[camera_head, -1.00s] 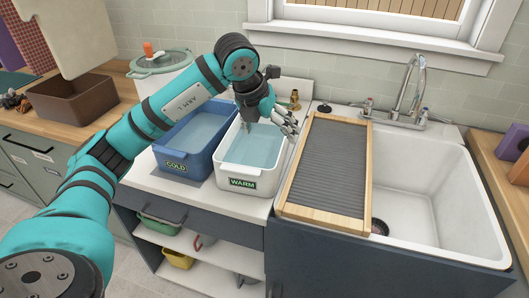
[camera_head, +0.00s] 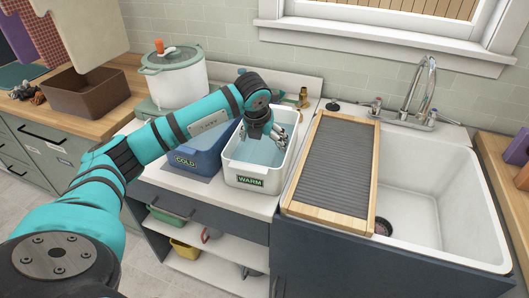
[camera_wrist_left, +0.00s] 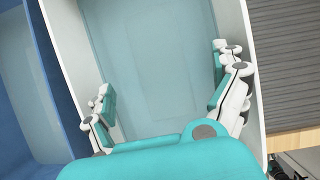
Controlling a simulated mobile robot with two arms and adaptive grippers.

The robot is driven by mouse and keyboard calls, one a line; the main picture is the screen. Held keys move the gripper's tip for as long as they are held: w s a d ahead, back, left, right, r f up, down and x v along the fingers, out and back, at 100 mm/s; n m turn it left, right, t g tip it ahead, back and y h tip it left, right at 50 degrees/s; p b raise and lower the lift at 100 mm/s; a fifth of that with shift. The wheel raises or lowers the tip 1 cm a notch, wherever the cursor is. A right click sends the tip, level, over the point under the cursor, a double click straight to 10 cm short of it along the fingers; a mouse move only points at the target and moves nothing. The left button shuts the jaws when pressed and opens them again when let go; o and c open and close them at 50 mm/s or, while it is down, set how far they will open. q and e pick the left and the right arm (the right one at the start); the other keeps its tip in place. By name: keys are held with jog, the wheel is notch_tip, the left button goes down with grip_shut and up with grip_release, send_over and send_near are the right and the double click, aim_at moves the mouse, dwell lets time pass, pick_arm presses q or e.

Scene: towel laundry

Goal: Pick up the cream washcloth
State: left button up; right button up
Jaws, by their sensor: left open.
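I do not see a cream washcloth in the head view or the left wrist view. My left gripper (camera_head: 266,137) is over the white tub labelled WARM (camera_head: 228,171), with its fingers down inside the rim, near the water. In the left wrist view my left gripper (camera_wrist_left: 165,95) has its two fingers wide apart with nothing between them. The water (camera_wrist_left: 150,50) below them looks clear and pale blue. I cannot tell whether the fingertips touch it. My right gripper is not in view.
The blue COLD tub (camera_head: 180,168) stands left of the WARM tub, partly behind my arm. A wood-framed washboard (camera_head: 338,165) lies right of it, across the edge of the white sink (camera_head: 440,190). A lidded pot (camera_head: 175,75) and brown bin (camera_head: 88,95) stand at the left.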

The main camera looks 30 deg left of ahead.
aim_at(265, 150)
pick_arm(q)
jog(key=p+x, duration=0.1)
jog(key=x, duration=0.3)
jog(key=shift+s+f+p, duration=0.15)
jog(key=shift+f+p, duration=0.15)
jog(key=shift+p, duration=0.05)
jog(key=shift+f, duration=0.25)
jog(key=shift+r, duration=0.1)
jog(key=c, duration=1.3)
jog(key=shift+c, duration=0.3)
